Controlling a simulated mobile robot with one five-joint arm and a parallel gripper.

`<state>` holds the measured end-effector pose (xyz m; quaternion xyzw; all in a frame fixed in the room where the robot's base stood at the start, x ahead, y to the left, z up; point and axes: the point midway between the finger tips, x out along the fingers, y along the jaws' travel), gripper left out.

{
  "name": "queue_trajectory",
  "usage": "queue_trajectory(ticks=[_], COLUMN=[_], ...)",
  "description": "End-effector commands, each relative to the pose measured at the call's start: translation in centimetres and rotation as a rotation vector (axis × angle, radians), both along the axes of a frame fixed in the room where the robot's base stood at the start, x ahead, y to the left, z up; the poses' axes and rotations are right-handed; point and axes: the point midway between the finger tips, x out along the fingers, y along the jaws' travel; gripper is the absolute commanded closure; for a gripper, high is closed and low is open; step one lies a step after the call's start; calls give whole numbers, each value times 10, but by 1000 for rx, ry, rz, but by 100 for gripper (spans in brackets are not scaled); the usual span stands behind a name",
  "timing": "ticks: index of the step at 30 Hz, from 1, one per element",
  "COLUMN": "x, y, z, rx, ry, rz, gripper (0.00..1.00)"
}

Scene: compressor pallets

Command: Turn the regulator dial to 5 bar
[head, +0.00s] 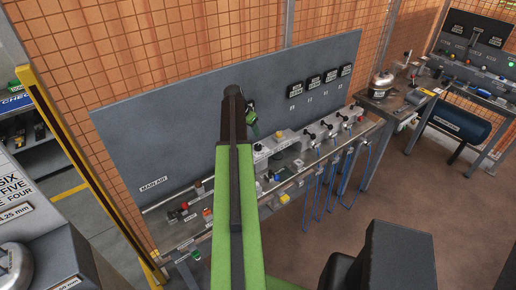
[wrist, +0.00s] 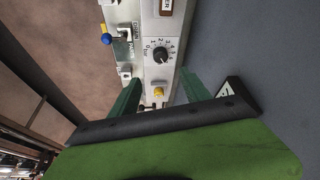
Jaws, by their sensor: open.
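The regulator dial (wrist: 161,55) is a round black knob on a pale panel (wrist: 148,14), with a printed scale of numbers around it. Its pointer is too small to read with certainty. My gripper (wrist: 160,88) is open, its two green fingers apart and nothing between them. In the wrist view the dial lies just beyond the fingertips, roughly in line with the gap, and no contact shows. In the head view my gripper (head: 252,118) is in front of the grey wall board, and I cannot make out the dial there.
A yellow knob (wrist: 159,87) sits on the panel near the fingers, and a blue-tipped lever (wrist: 107,39) stands left of the dial. In the head view, several valves and blue hoses (head: 345,172) line the rail below the grey board (head: 160,120).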

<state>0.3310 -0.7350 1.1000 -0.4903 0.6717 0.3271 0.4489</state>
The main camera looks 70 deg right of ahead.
Motion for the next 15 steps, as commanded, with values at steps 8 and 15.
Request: queue_trajectory(ticks=[8, 15], x=[-7, -13], y=[-24, -43], z=[-69, -116], rx=[0, 0], ry=[0, 0], rz=[1, -1], gripper=[45, 45])
